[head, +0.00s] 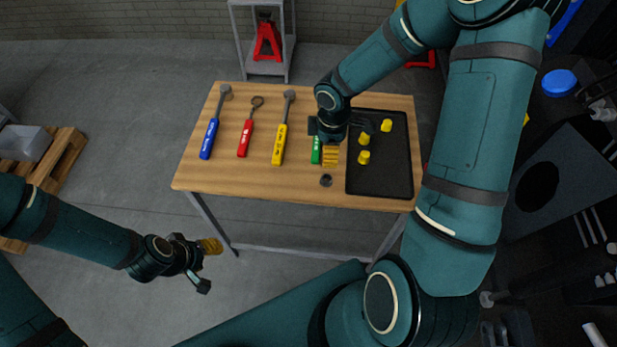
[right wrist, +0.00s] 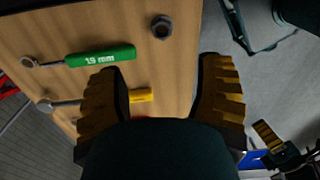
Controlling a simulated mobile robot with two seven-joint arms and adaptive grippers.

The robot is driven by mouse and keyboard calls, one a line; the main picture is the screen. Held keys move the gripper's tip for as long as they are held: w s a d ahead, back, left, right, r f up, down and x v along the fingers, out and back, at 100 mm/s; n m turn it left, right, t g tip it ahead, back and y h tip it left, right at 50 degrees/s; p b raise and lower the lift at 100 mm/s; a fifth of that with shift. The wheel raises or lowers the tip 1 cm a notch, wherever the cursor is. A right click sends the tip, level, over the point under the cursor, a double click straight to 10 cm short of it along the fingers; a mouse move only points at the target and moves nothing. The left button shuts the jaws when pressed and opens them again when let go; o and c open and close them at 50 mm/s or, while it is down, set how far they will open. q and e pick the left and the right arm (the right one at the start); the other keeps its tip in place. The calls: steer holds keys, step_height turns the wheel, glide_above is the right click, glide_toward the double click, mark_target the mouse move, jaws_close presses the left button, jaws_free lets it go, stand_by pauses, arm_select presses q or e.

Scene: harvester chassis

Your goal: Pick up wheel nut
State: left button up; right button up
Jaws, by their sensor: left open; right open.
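A small dark wheel nut (head: 326,181) lies on the wooden table near its front edge, left of the black tray. It also shows at the top middle of the right wrist view (right wrist: 161,27), beyond my right fingertips and apart from them. My right gripper (head: 331,152) hangs above the table, between the green-handled wrench and the tray. In the right wrist view its yellow-padded fingers (right wrist: 162,78) are spread and empty. My left gripper (head: 207,267) is open and empty, off the table at the lower left.
The black tray (head: 359,185) holds several yellow caps (head: 364,157). Blue (head: 209,138), red (head: 245,138), yellow (head: 279,145) and green (right wrist: 100,56) handled wrenches lie on the table (head: 255,185). Bare wood surrounds the nut. Dark machinery (head: 545,190) stands at the right.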

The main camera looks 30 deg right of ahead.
steer(key=b, duration=0.2)
glide_above(329, 178)
steer(key=f, duration=0.7)
steer(key=shift+s+a+f, duration=0.15)
steer(key=shift+a+f, duration=0.05)
steer(key=shift+a, duration=0.05)
steer(key=shift+s+f+b, duration=0.15)
steer(key=shift+f+b, duration=0.5)
steer(key=shift+f, duration=2.5)
jaws_close()
